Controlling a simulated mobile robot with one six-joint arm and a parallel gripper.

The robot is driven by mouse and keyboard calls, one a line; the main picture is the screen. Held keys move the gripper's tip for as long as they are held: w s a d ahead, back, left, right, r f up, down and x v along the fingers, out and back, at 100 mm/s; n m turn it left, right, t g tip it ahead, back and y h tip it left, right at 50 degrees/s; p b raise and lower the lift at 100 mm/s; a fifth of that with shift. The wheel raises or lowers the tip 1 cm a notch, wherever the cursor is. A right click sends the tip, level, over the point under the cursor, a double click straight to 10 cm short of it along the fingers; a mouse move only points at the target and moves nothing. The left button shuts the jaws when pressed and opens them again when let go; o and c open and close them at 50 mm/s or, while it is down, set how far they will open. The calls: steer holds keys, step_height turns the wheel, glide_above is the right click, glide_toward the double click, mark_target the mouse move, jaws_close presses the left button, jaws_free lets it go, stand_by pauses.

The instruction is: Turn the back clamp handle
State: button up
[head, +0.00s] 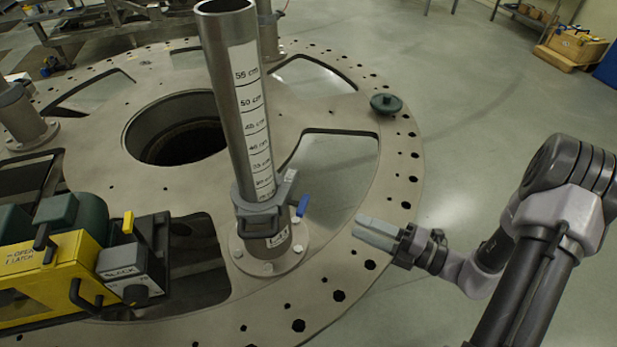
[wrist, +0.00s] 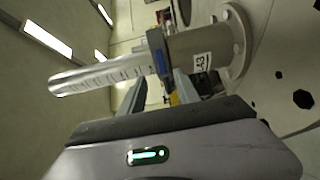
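A grey tube with a centimetre scale (head: 252,105) stands upright on a round bolted flange on the turret plate. I cannot tell for sure that this is the back clamp. My gripper (head: 360,232) is to the right of the tube, apart from it, with its fingers pointing left towards it. In the wrist view the fingers (wrist: 158,92) are spread with nothing between them.
The turret plate (head: 340,290) has several holes and a large round central opening (head: 175,128). A yellow machine (head: 60,275) stands at the left front. A dark green knob (head: 386,103) is on the plate's right rim. Open floor (head: 480,110) lies to the right.

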mark_target(306, 207)
steer(key=x, duration=1)
steer(key=s+b+x, duration=0.1)
steer(key=x, duration=0.4)
steer(key=shift+a, duration=0.2)
steer(key=shift+w+a, duration=0.35)
jaws_close()
